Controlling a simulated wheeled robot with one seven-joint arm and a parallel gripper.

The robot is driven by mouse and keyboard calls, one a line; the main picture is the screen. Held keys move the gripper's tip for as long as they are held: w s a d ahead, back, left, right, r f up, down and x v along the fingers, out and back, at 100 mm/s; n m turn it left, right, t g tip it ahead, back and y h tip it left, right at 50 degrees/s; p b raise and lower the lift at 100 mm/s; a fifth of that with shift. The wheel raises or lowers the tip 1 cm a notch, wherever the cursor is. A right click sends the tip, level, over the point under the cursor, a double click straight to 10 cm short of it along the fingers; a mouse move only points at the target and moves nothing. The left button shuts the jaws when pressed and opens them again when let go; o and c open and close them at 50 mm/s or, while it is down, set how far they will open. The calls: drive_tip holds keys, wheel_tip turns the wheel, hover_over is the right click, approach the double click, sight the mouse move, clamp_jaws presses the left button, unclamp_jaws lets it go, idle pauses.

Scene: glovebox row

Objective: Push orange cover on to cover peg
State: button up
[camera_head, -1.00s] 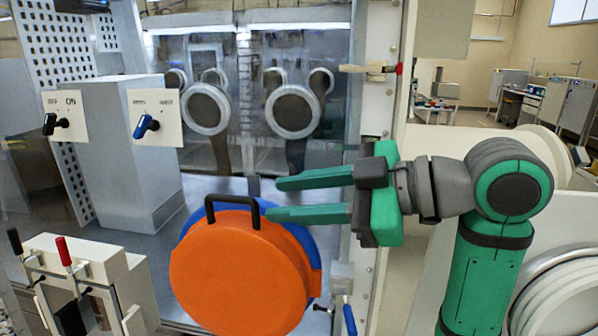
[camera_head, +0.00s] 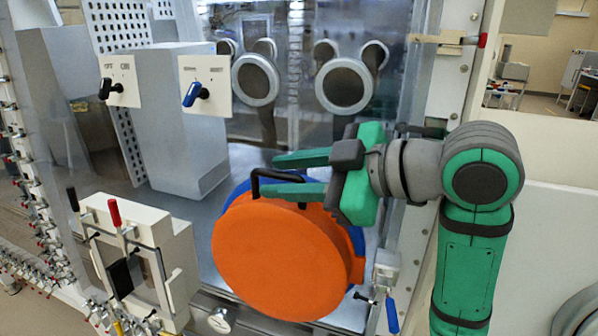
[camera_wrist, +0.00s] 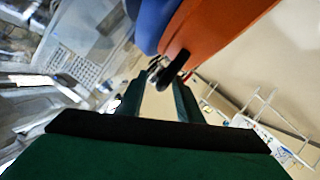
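The orange cover (camera_head: 285,262) is a large round disc with a black handle (camera_head: 268,173) at its upper left edge. A blue disc (camera_head: 355,238) sits right behind it. In the head view, my gripper (camera_head: 268,175) is at the top of the cover, its two green fingers apart and overlapping the handle. In the wrist view, the fingers (camera_wrist: 155,92) are open, with the handle (camera_wrist: 174,68) by the right fingertip and the orange cover (camera_wrist: 215,25) beyond. I cannot tell whether the fingers touch the handle. I cannot pick out the cover peg.
A white clamp block with black and red levers (camera_head: 140,250) stands left of the cover. A blue-handled lever (camera_head: 391,312) is at its lower right. Behind are a panel with round glove ports (camera_head: 345,86) and a grey box with switches (camera_head: 175,115).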

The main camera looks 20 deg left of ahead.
drive_tip(key=shift+a+f, duration=0.15)
drive_tip(key=shift+a, duration=0.15)
drive_tip(key=shift+c, duration=0.4)
clamp_jaws()
